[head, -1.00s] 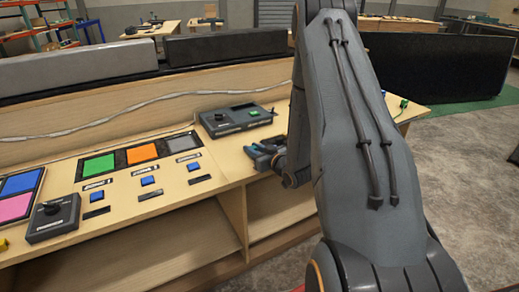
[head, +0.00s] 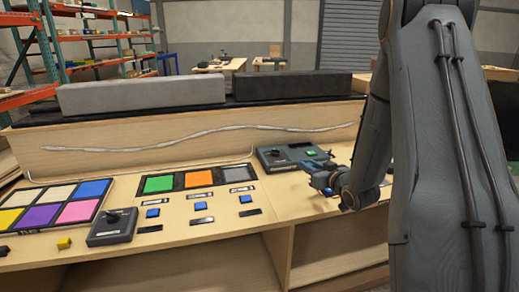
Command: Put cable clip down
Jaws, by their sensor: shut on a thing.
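My gripper (head: 322,184) is at the right part of the console desk, close above its top, in front of a dark grey control box. It is shut on the cable clip (head: 327,192), of which only a small blue bit shows at the jaws. The rest of the clip is hidden by the jaws and by my wrist. I cannot tell whether the clip touches the desk.
The control box (head: 283,156) has a green button. Left of it are a panel of green, orange and grey tiles (head: 199,178), blue buttons, a knob box (head: 112,227), a colour tile board (head: 60,205) and a yellow block (head: 64,243). A pale cable runs along the backboard (head: 130,158).

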